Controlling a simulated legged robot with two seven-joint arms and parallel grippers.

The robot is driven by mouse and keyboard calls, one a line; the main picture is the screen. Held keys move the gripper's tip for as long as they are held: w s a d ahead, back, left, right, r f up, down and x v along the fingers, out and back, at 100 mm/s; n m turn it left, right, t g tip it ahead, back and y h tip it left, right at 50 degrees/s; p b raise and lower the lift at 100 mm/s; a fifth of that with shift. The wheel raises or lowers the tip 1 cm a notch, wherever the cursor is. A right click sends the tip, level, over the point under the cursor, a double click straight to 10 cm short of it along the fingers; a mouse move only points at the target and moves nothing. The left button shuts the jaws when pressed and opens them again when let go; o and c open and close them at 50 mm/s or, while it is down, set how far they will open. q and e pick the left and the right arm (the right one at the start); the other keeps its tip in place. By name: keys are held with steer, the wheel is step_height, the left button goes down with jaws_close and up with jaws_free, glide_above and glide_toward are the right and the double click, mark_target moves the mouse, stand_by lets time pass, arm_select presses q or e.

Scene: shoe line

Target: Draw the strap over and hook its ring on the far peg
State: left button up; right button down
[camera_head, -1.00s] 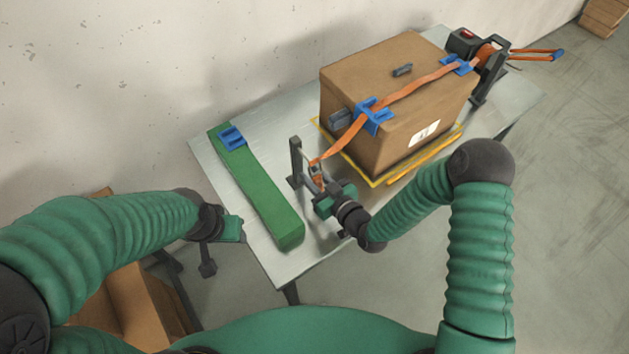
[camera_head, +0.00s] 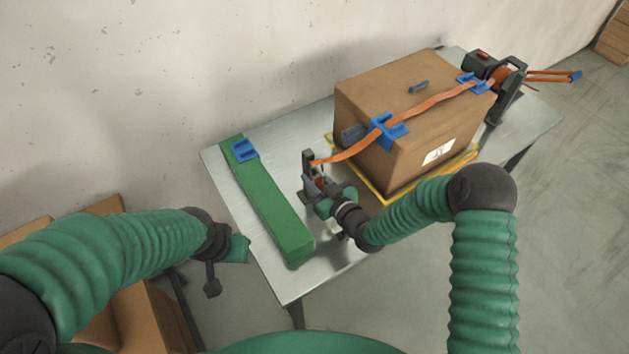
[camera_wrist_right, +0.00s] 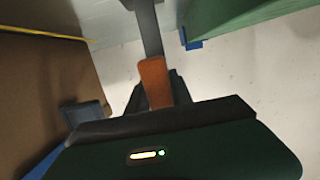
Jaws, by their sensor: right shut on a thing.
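The orange strap (camera_head: 435,101) runs from the reel (camera_head: 509,77) over the brown box (camera_head: 395,90), through blue corner guards, down to the dark peg post (camera_head: 308,165). My right gripper (camera_head: 320,187) is shut on the strap's end, close beside the post. In the right wrist view the strap end (camera_wrist_right: 155,82) lies between my dark fingers, with the grey post (camera_wrist_right: 149,30) just beyond it. I cannot make out the ring or tell whether it is around the peg. My left gripper (camera_head: 236,249) hangs off the table's left edge, its jaws unclear.
A long green block (camera_head: 272,205) with a blue guard (camera_head: 245,150) on it lies left of the post. A yellow outline (camera_head: 432,178) surrounds the box's base. Bare table (camera_head: 222,180) shows at the left. Cardboard boxes (camera_head: 150,315) stand below my left arm.

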steer(key=shift+w+f, duration=0.1)
steer(key=shift+w, duration=0.05)
steer(key=shift+a, duration=0.25)
steer(key=c, duration=1.1)
jaws_free()
steer(key=shift+d, duration=0.1)
steer(key=shift+o, duration=0.2)
